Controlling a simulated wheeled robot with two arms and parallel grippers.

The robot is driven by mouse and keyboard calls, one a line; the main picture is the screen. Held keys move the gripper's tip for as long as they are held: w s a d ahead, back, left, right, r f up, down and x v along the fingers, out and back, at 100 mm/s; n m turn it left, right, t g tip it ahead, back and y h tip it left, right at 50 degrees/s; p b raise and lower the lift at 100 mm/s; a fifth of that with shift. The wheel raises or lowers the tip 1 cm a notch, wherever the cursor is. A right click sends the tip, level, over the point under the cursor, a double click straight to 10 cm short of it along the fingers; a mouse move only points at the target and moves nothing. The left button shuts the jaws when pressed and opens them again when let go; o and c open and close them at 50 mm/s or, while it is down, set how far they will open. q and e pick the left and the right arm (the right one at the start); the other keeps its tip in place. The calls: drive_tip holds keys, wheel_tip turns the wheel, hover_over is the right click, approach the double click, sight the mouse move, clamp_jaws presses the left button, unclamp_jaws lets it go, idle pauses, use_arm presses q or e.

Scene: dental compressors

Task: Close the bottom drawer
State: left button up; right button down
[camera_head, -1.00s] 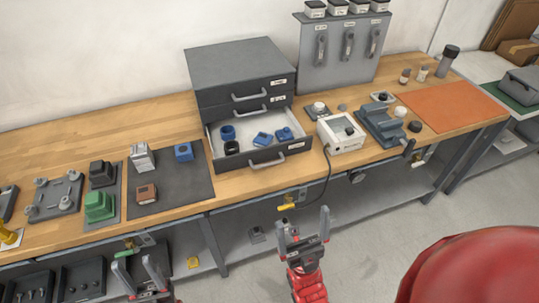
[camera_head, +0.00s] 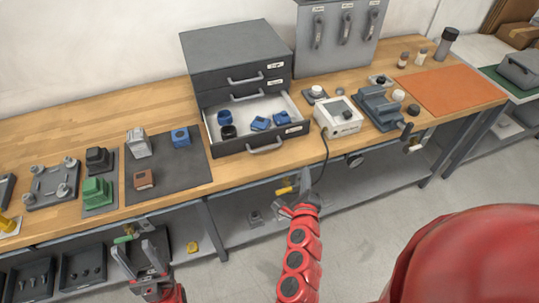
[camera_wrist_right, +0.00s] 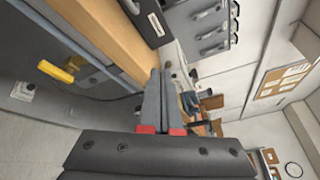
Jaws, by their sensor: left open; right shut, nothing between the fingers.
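The dark grey drawer cabinet (camera_head: 232,55) stands at the back of the wooden bench. Its bottom drawer (camera_head: 235,148) is pulled out toward me, with a grey bar handle (camera_head: 265,149) on its front. Blue parts (camera_head: 261,123) and a black ring (camera_head: 229,132) lie inside it. The upper drawers look shut. My right gripper (camera_head: 304,183) is shut and empty, below and right of the handle, apart from it, near the bench's front edge. Its fingers (camera_wrist_right: 160,100) are together in the right wrist view. My left gripper (camera_head: 137,254) is open and empty at lower left, before the bench.
A white box device (camera_head: 338,118) with a hanging black cable stands right of the drawer, beside a grey vice (camera_head: 378,108). A dark mat (camera_head: 165,170) with small parts lies to the left. A yellow-handled valve (camera_head: 286,190) is under the bench edge near my right gripper.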

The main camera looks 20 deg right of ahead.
sight(269, 162)
drive_tip(key=a+m+y, duration=0.6)
drive_tip(key=m+y, duration=0.1)
drive_tip(key=y, duration=0.1)
drive_tip(key=x, duration=0.7)
drive_tip(key=r+p+x, duration=0.1)
drive_tip(key=x, duration=0.3)
drive_tip(key=shift+w+f, duration=0.15)
drive_tip(key=shift+w, duration=0.25)
drive_tip(key=shift+w+a+f, duration=0.1)
drive_tip(key=shift+w+f, duration=0.15)
drive_tip(key=shift+w, duration=0.3)
drive_tip(key=shift+w, duration=0.1)
